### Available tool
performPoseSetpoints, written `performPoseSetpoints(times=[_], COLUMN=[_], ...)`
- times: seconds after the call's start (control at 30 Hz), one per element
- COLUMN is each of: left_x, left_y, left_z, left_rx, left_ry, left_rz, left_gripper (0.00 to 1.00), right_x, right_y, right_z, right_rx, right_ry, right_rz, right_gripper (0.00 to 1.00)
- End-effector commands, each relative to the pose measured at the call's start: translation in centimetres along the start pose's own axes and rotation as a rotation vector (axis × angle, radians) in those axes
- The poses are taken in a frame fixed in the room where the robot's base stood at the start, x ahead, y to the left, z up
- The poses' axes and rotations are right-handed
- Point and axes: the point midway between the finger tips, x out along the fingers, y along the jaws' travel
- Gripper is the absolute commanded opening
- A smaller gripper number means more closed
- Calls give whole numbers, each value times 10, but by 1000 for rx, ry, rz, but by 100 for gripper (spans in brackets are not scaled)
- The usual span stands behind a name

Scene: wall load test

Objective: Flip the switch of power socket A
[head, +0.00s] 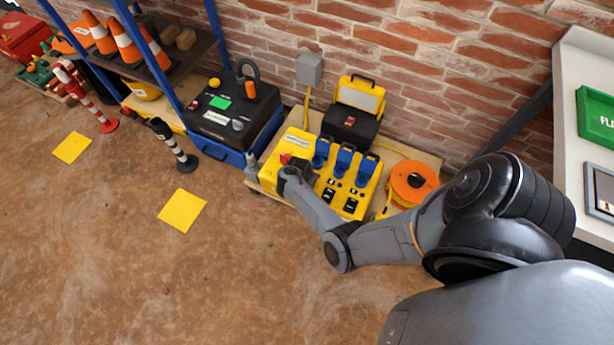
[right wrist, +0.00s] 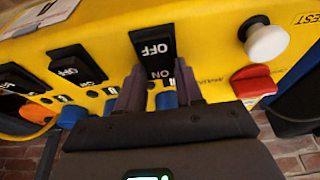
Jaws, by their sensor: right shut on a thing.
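The yellow power box (head: 292,142) stands by the brick wall with several blue sockets (head: 345,162) on its sloped face. Black switches (head: 328,195) sit below the sockets. In the right wrist view, a black rocker switch (right wrist: 153,48) marked OFF and ON lies between the fingers of my right gripper (right wrist: 157,88). The fingers are closed on its ON end. In the head view this gripper (head: 296,172) is at the left of the box's face and hides that switch. I cannot read a letter A. My left gripper is not in view.
A red knob (right wrist: 253,82) and a white knob (right wrist: 267,42) are close beside the gripped switch. Other black switches (right wrist: 77,65) line the panel. An orange cable reel (head: 413,181) stands right of the box. The floor in front is open.

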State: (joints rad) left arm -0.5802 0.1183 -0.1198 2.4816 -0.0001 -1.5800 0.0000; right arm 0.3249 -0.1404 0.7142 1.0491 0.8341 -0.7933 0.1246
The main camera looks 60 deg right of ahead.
Motion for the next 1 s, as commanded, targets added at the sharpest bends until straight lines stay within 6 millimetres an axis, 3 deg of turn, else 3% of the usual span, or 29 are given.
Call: performPoseSetpoints(times=[0.47,0.5,0.67,1.0], left_x=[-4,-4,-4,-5], left_y=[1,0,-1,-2], left_z=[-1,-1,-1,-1], left_rx=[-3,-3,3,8], left_ry=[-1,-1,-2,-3], left_rz=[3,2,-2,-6], left_gripper=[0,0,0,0], right_x=[-2,-2,-2,-3], right_y=[0,-1,-1,-1], right_z=[2,2,2,2], right_rx=[1,1,1,1], right_ry=[93,92,91,90], right_rz=[-2,-2,-2,-2], right_gripper=[6,38,62,62])
